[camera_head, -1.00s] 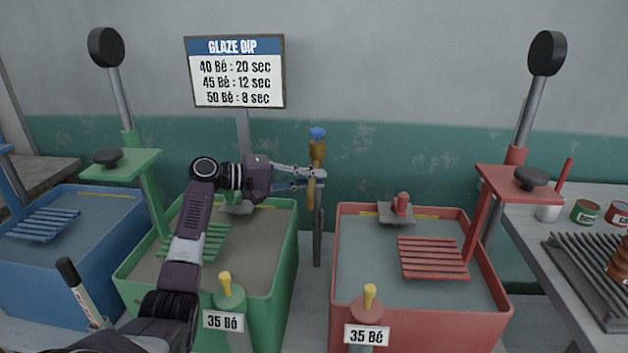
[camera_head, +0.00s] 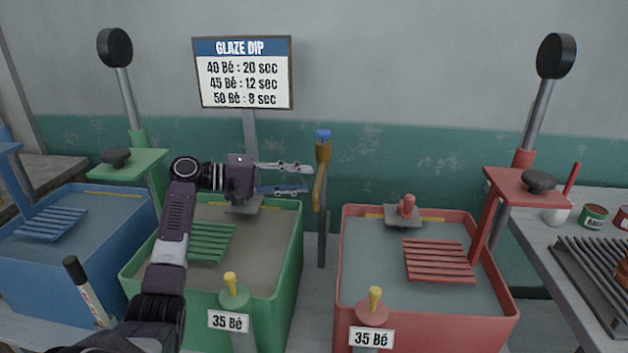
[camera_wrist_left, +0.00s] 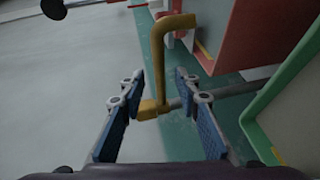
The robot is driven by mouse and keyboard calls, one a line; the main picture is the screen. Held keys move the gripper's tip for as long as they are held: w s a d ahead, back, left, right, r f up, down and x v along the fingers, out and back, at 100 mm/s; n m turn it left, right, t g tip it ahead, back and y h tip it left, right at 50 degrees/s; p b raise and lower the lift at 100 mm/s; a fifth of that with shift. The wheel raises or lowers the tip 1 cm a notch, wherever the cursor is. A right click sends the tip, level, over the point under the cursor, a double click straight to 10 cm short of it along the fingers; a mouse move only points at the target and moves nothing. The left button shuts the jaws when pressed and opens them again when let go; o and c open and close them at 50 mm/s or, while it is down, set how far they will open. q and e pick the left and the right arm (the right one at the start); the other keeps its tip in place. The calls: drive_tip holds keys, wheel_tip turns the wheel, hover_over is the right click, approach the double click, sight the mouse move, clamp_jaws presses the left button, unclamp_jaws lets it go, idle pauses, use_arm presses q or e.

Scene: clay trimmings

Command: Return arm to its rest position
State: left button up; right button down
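My left arm comes in from the lower left in the head view and reaches over the green tank (camera_head: 289,245). My left gripper (camera_head: 308,180) is open and empty, its fingers pointing right, just left of a brown-yellow handle (camera_head: 321,180) with a blue top on a dark post. In the left wrist view the open blue-padded fingers (camera_wrist_left: 165,110) are spread apart, with the yellow bent handle (camera_wrist_left: 160,70) ahead of and between them; it appears clear of both fingers. My right gripper is not in view.
A red tank (camera_head: 428,325) stands right of the handle and a blue tank (camera_head: 60,275) at the left. A glaze dip sign (camera_head: 243,73) stands behind. A table (camera_head: 560,260) with jars and a rack is at the right. A marker-like stick (camera_head: 88,292) stands at lower left.

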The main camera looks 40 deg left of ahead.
use_arm(q)
drive_tip(key=shift+v, duration=1)
